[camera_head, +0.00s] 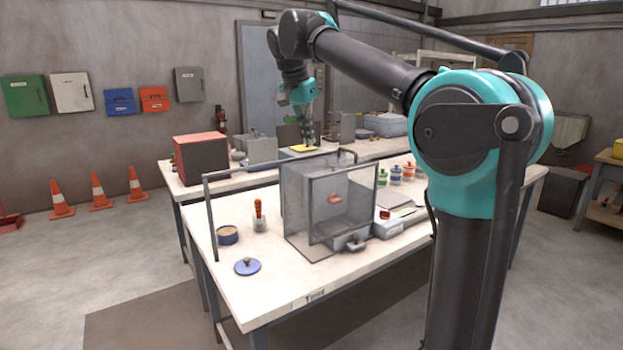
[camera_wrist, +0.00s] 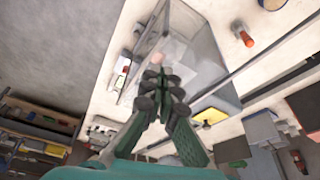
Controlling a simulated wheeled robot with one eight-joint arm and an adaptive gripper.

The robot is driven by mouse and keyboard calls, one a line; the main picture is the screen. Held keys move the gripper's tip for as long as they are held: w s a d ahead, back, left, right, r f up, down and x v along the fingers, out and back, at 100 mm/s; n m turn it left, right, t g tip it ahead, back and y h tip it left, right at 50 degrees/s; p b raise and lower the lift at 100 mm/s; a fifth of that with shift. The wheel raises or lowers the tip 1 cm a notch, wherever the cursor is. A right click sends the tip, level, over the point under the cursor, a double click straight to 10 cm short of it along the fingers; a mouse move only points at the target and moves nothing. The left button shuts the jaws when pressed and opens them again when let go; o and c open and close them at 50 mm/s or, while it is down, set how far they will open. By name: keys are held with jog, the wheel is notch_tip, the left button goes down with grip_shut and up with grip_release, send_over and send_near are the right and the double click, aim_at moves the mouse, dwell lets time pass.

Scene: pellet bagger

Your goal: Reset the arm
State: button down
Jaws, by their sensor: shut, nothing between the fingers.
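My gripper (camera_head: 307,133) is at the end of my raised arm, in the upper middle of the head view. It appears above and beyond the clear-walled box on the front table. In the wrist view my gripper (camera_wrist: 163,90) points toward the tabletop, with its fingers together and nothing between them. The clear box (camera_head: 330,200) stands on the white front table (camera_head: 290,262) with a small reddish item (camera_head: 335,198) visible in it. The box also shows past the fingers in the wrist view (camera_wrist: 190,50).
A round tin (camera_head: 228,235), its blue lid (camera_head: 247,267) and a red-handled tool (camera_head: 258,210) stand left of the box. Several coloured jars (camera_head: 396,174) and a scale-like device (camera_head: 395,222) are at its right. A metal frame (camera_head: 210,215) rises at the table's left edge.

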jog(key=s+d+f+n, duration=0.15)
jog(key=d+f, duration=0.25)
jog(key=f, duration=0.4)
jog(key=s+d+f+n+y, duration=0.1)
jog(key=s+d+f, duration=0.1)
jog(key=d+f, duration=0.35)
jog(key=s+d+f+n, duration=0.1)
jog(key=s+d+f, duration=0.1)
jog(key=f, duration=0.7)
jog(key=s+d+f+n, duration=0.2)
jog(key=s+d+f, duration=0.2)
jog(key=s+f, duration=0.5)
jog(key=s+d+f+n+t+y, duration=0.1)
jog(key=s+d+f, duration=0.3)
jog(key=s+f, duration=0.5)
notch_tip(320, 180, down, 4)
jog(key=shift+s+d+r+n, duration=0.2)
jog(key=shift+s+n, duration=0.2)
jog(key=shift+n, duration=0.05)
jog(key=c, duration=2.2)
grip_release()
